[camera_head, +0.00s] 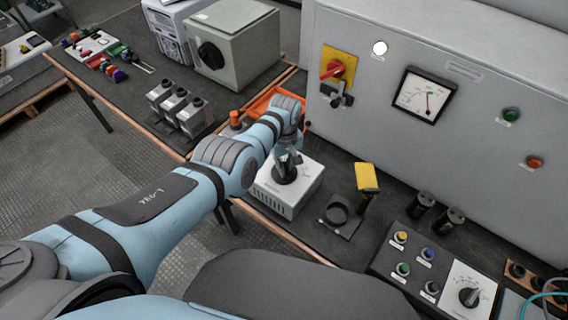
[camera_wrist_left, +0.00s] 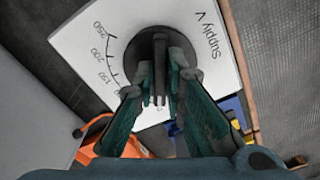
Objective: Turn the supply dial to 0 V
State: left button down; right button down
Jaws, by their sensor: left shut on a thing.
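The supply box (camera_head: 300,200) is a white box with a vented side, standing near the front edge of the bench. A round black dial (camera_head: 279,178) sits on its top face. My left gripper (camera_head: 286,158) reaches over the box from above and is shut on the dial's knob. In the left wrist view the two fingers (camera_wrist_left: 161,82) close on the middle of the black dial (camera_wrist_left: 152,42). The white plate (camera_wrist_left: 80,42) shows "Supply V" and scale marks including 250, 200 and 150. The fingers cover part of the scale, and I cannot tell where the dial points. My right gripper is out of view.
A grey cabinet (camera_head: 465,110) behind carries a needle meter (camera_head: 424,95), a red switch on a yellow plate (camera_head: 338,67) and a lit white lamp (camera_head: 379,48). An orange tray (camera_head: 262,103) lies behind my wrist. A yellow-headed tool (camera_head: 367,178) stands right of the box.

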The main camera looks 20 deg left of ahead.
pick_arm(q)
jog(key=shift+w+r, duration=0.15)
jog(key=c, duration=1.7)
grip_release()
jog(key=shift+o, duration=0.2)
notch_tip(320, 180, up, 12)
